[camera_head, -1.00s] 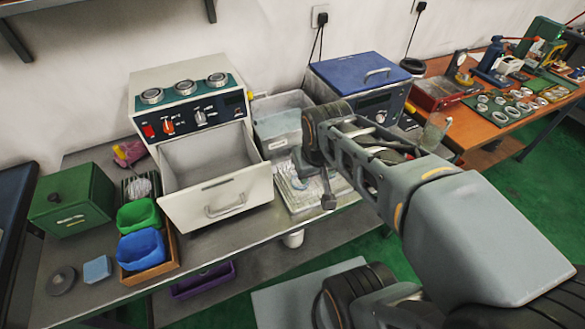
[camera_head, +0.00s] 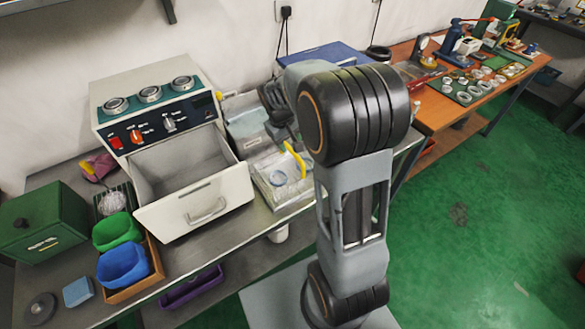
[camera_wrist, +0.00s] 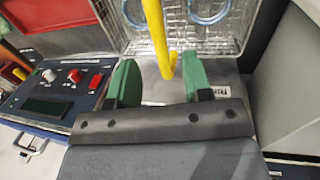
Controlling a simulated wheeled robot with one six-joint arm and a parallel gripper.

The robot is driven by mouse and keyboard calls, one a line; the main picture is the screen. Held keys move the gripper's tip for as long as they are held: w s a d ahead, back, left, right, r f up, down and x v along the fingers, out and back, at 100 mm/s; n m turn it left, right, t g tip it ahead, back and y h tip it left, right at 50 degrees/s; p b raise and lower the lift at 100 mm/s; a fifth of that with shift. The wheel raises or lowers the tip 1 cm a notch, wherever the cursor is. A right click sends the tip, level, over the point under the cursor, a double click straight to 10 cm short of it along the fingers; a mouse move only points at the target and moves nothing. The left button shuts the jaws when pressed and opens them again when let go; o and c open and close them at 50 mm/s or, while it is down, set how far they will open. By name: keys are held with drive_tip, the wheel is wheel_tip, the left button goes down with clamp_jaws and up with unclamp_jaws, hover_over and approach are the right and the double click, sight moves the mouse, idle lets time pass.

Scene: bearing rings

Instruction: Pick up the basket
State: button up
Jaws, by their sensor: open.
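The basket (camera_wrist: 190,42) is a wire mesh basket with round rings inside, at the top of the wrist view. Its thick yellow handle (camera_wrist: 157,38) comes down to between my fingers. In the head view the basket (camera_head: 276,181) sits at the front of the bench, right of the open drawer, with the yellow handle (camera_head: 296,158) above it. My gripper (camera_wrist: 160,82) has two green fingers spread apart, one on each side of the handle's end. I cannot tell whether either finger touches it. In the head view my gripper is not clearly visible.
The grey machine (camera_head: 160,97) with its open drawer (camera_head: 196,206) stands left of the basket. Green floor is free at right.

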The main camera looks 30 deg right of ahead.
sight(291, 150)
drive_tip(key=shift+s+d+f+p, duration=0.15)
drive_tip(key=shift+d+f, duration=0.15)
drive_tip(key=shift+f, duration=1.35)
drive_tip(key=shift+w+d+f+p, duration=0.15)
drive_tip(key=shift+d+f, duration=0.15)
drive_tip(key=shift+f, duration=1.3)
drive_tip(key=shift+s, duration=0.1)
drive_tip(key=shift+c, duration=0.3)
clamp_jaws()
